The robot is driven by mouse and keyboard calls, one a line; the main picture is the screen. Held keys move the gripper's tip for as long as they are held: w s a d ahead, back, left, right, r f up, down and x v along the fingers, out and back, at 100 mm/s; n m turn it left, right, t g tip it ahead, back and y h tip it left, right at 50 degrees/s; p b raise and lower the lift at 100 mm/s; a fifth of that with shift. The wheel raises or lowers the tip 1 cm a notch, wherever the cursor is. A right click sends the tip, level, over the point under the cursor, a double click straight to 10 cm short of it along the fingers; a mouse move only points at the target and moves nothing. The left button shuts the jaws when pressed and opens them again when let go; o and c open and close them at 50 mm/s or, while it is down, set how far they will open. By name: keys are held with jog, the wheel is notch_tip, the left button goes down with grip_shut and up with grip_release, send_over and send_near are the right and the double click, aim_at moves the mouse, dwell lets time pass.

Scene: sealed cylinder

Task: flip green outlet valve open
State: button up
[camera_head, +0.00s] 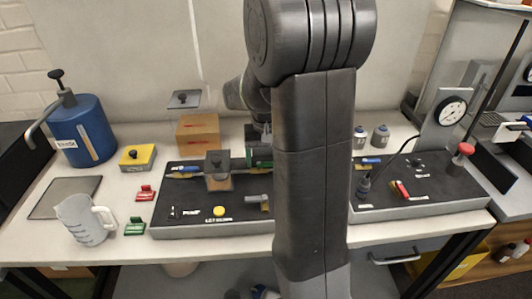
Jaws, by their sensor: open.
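A dark pipe runs across the left black panel (190,222), with a squarish sealed chamber (219,181) in its middle. A green piece, seemingly the outlet valve (262,155), sits on the pipe's right side, close to my arm. Its handle position is too small to tell. My gripper (258,142) points down right at or just above the green piece, its jaws open. Whether the fingers touch the valve cannot be told. A blue piece (180,168) sits at the pipe's left end.
On the left stand a blue tank (86,130), a yellow box (138,157), a clear jug (85,219), and red (145,193) and green (135,227) clips. An orange box (198,130) is behind the panel. A gauge (450,111) and second panel (430,187) are on the right.

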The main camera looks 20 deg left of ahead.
notch_tip(320, 180, up, 14)
dwell(0.4)
jog(key=shift+f, duration=0.2)
notch_tip(320, 180, down, 14)
jog(key=shift+r, duration=0.1)
jog(key=shift+s+r+m, duration=0.1)
jog(key=shift+m, duration=0.5)
dwell(0.5)
